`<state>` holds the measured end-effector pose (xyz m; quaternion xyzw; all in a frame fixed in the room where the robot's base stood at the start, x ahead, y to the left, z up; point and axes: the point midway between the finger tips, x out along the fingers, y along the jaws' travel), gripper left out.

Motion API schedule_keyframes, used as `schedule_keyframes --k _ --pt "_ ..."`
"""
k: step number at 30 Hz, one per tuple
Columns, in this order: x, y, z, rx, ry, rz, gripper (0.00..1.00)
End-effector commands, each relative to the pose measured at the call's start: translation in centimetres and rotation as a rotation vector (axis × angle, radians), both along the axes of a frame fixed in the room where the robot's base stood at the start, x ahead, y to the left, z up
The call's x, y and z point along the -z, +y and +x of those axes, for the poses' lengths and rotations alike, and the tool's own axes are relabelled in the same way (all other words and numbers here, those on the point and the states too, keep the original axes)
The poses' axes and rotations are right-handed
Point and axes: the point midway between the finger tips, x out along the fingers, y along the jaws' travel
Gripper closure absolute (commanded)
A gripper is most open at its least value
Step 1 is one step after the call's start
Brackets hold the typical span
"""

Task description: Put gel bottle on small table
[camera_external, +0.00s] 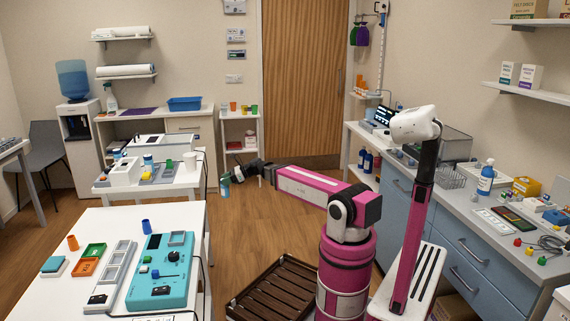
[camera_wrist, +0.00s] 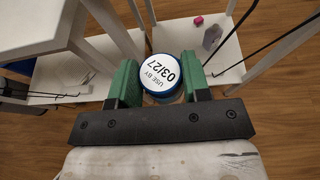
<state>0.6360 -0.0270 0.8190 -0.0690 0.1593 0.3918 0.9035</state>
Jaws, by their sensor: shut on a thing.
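My gripper (camera_wrist: 162,85) has green fingers shut on a round container (camera_wrist: 162,73) with a blue rim and a white top reading "USE BY 03/27". Only its top shows clearly, so I cannot tell for sure that it is the gel bottle. In the external view my gripper (camera_external: 226,180) points down, held in the air over the floor, just right of a white table (camera_external: 180,190) with devices on it. A white table corner (camera_wrist: 30,25) is at the upper left of the wrist view. Which table is the small one is not certain.
A narrow white stand (camera_external: 239,122) with cups is against the back wall. The near white table (camera_external: 190,225) holds a teal device (camera_external: 160,270). A brown slatted crate (camera_external: 280,290) lies on the floor. Black cables (camera_wrist: 240,50) hang near my gripper. A blue bottle (camera_external: 486,180) stands on the right counter.

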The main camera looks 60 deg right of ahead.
Motion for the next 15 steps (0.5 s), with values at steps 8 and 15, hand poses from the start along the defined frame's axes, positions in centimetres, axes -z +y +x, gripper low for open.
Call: schedule_keyframes --k 8,15 --pt "3.5 2.4 -5.0 -0.114 0.001 0.001 0.87" --pt "4.0 2.7 -5.7 -0.134 0.0 0.0 0.87"
